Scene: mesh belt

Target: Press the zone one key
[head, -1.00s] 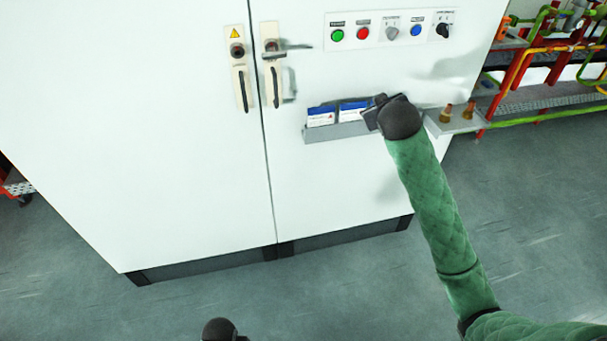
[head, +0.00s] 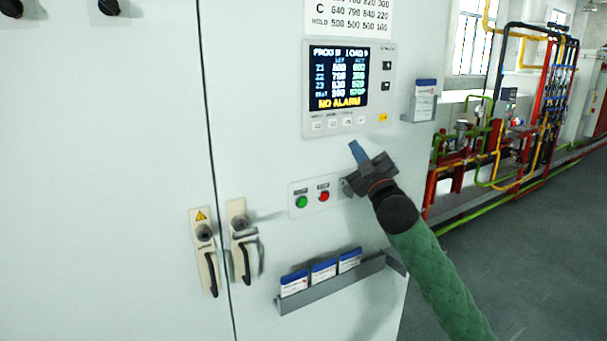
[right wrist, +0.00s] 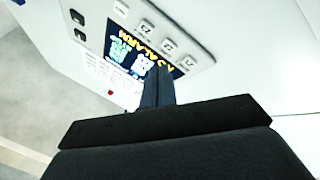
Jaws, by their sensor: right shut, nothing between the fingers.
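A control panel (head: 377,95) with a lit display is on the white cabinet door in the head view. A row of small pale keys runs below the display. The leftmost, the zone one key (head: 317,126), shows in the right wrist view as the rightmost key (right wrist: 188,62), its label hard to read. My right gripper (head: 357,150) is shut and empty, its blue fingertips pointing up just below the panel's lower edge, right of the zone one key. In the right wrist view the shut fingers (right wrist: 160,85) cover part of the display. My left gripper is out of view.
A green button (head: 302,202) and a red button (head: 324,196) sit below the panel, left of my gripper. A card holder (head: 335,284) juts out lower down. Door handles (head: 243,262) protrude at left. A small card pocket (head: 420,108) is right of the panel.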

